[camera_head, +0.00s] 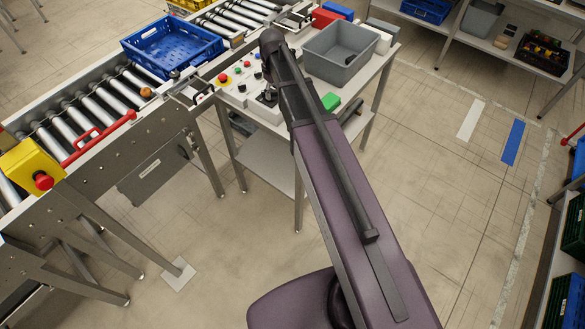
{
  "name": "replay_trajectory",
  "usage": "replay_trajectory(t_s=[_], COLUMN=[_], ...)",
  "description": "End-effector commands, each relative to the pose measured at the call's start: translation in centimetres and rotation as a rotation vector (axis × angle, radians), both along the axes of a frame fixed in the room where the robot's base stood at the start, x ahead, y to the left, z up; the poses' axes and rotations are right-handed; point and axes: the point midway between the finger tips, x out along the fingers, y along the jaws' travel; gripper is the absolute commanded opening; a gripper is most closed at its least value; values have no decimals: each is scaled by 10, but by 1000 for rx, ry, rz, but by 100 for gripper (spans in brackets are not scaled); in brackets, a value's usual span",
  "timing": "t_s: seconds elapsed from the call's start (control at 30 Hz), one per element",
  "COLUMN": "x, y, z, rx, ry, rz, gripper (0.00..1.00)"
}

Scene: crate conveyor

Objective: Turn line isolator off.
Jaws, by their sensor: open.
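A light control panel (234,92) with several coloured buttons and a red emergency stop on yellow (223,78) sits at the near left corner of the table, beside the conveyor. I cannot make out which part of it, if any, is the line isolator; my arm hides the panel's right side. My gripper (267,97) is small, dark and partly hidden by my arm. It is open, low over the right part of the panel. I cannot tell whether it touches anything.
The roller conveyor (98,102) carries a blue crate (172,46) and has a red rail (97,138) and a yellow emergency-stop box (32,172).

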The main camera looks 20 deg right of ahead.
Motion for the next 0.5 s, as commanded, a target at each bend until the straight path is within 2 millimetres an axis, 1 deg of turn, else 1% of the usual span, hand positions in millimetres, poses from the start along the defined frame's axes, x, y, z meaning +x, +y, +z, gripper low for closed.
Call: replay_trajectory(t_s=[0.03,0.5], x=[-9,-61], y=[0,0], z=[-9,-47], rx=[0,0], ry=[0,0], rz=[-12,-124], gripper=[61,61])
